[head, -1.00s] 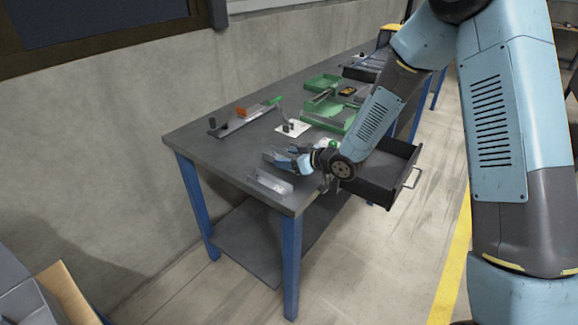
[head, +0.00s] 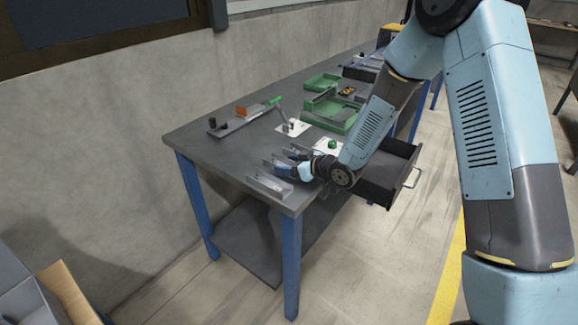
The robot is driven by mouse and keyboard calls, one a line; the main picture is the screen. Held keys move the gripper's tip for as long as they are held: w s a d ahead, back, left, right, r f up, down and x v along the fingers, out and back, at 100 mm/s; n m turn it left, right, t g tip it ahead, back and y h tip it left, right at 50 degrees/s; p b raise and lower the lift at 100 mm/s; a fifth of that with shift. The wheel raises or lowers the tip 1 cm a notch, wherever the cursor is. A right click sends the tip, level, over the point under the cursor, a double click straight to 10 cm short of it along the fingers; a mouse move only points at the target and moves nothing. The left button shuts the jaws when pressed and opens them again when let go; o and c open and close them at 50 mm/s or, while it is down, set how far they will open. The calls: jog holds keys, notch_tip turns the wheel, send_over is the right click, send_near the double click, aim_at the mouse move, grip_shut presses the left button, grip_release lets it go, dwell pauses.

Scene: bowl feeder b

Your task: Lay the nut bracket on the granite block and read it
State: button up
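A pale metal angle piece (head: 270,184), which may be the nut bracket, lies near the bench's front corner. My gripper (head: 282,162) is low over the bench, just behind that piece and to its right. Grey metal shows around its fingers, and I cannot tell finger from part there, nor whether anything is held. I cannot make out the granite block for certain. A small upright stand with a thin arm (head: 291,128), perhaps a gauge, is on a white sheet behind my gripper.
The grey bench (head: 205,155) has bare room at its left end. A long fixture with an orange block (head: 241,112) lies behind. Green trays (head: 333,110) stand further right. A dark drawer (head: 385,187) hangs open at the front. A green knob (head: 332,145) sits beside my wrist.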

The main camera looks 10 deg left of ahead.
jog(key=shift+s+f, duration=0.45)
jog(key=shift+s, duration=0.05)
jog(key=shift+a+r, duration=0.1)
jog(key=shift+r, duration=0.2)
jog(key=v, duration=1.2)
jog(key=shift+w+r, duration=0.35)
